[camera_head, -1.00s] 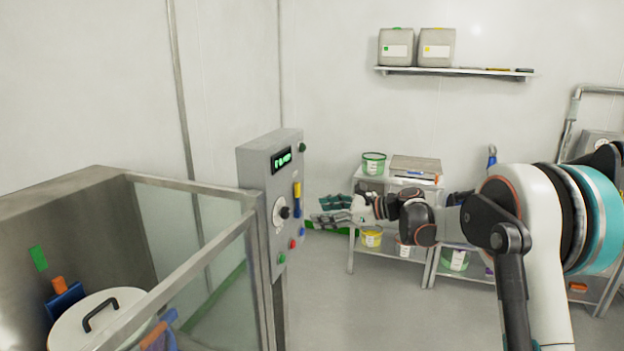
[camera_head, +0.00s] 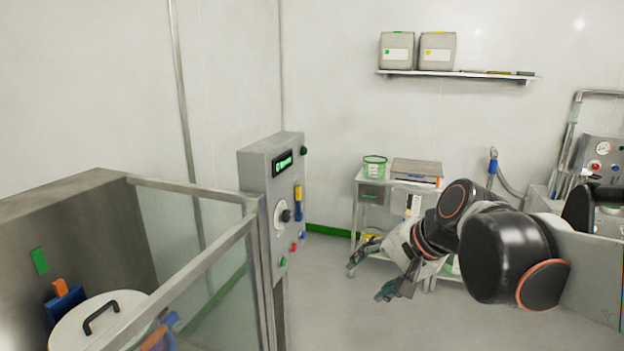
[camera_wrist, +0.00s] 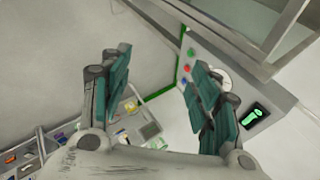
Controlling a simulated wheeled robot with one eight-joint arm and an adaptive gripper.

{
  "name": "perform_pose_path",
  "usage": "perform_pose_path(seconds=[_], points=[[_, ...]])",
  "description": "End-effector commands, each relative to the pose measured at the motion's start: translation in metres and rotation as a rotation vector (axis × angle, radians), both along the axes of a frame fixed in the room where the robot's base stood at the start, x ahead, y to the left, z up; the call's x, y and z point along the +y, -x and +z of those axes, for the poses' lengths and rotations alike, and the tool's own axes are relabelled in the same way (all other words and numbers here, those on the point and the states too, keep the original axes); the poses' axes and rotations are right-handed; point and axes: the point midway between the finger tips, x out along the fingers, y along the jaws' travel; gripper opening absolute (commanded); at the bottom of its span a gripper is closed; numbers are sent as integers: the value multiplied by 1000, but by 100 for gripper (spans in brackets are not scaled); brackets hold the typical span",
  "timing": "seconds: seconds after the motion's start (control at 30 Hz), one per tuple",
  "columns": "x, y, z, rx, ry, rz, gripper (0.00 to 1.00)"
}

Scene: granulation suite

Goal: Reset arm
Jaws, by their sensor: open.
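My gripper (camera_head: 370,274) is in the middle right of the head view, in front of the metal side table and to the right of the grey control panel (camera_head: 269,200). Its fingers are spread and point down and left, with nothing between them. In the wrist view the two green-padded fingers (camera_wrist: 160,98) stand wide apart and empty. The control panel also shows there, behind the right finger (camera_wrist: 250,88). My arm reaches in from the right of the head view.
A glass-sided enclosure (camera_head: 190,188) with a lidded pot (camera_head: 85,325) fills the lower left. The side table (camera_head: 351,225) carries a green-rimmed tub (camera_head: 375,167) and a scale (camera_head: 417,170). A wall shelf (camera_head: 455,75) holds two grey containers. Floor between panel and table is open.

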Motion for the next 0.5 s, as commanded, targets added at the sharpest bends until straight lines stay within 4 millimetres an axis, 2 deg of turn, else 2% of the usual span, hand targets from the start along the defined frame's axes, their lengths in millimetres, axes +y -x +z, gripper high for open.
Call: perform_pose_path(seconds=[0.03, 0.2, 0.4, 0.5], points=[[-6, 19, -5, -22, 61, 32, 56], [-29, 72, -21, -94, 278, 154, 56], [-57, 127, -47, -157, 526, 301, 56], [-68, 145, -57, -178, 623, 361, 56]])
